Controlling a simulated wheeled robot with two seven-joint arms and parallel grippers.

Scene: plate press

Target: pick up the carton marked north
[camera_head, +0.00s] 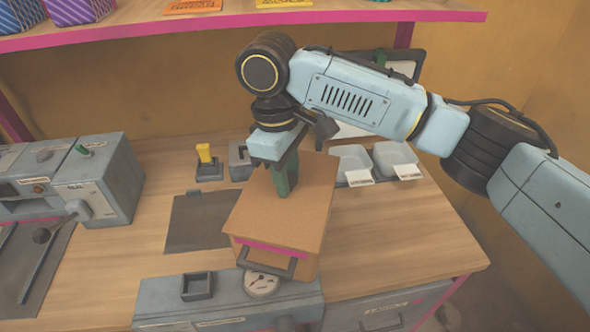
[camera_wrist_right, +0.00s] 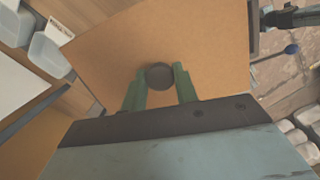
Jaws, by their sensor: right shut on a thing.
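A brown cardboard-coloured box (camera_head: 310,212) with a pink stripe and a dark handle (camera_head: 266,261) on its front is at the middle of the counter. Its flat top fills much of the right wrist view (camera_wrist_right: 180,40). My right gripper (camera_head: 286,190) is above the box, pointing down. Its green fingers (camera_wrist_right: 160,90) are shut on a round dark knob (camera_wrist_right: 159,76) on the top. I cannot tell whether the box rests on the counter or is slightly raised. No marking "north" is readable in either view. My left gripper is not in view.
A grey machine (camera_head: 100,180) stands at the left. Behind are a yellow-handled switch (camera_head: 205,160) and pale bins (camera_head: 395,158) with labels. A dark mat (camera_head: 198,222) lies left of the box, a gauge (camera_head: 262,284) before it. A pink-edged shelf (camera_head: 240,22) is above. Counter right is clear.

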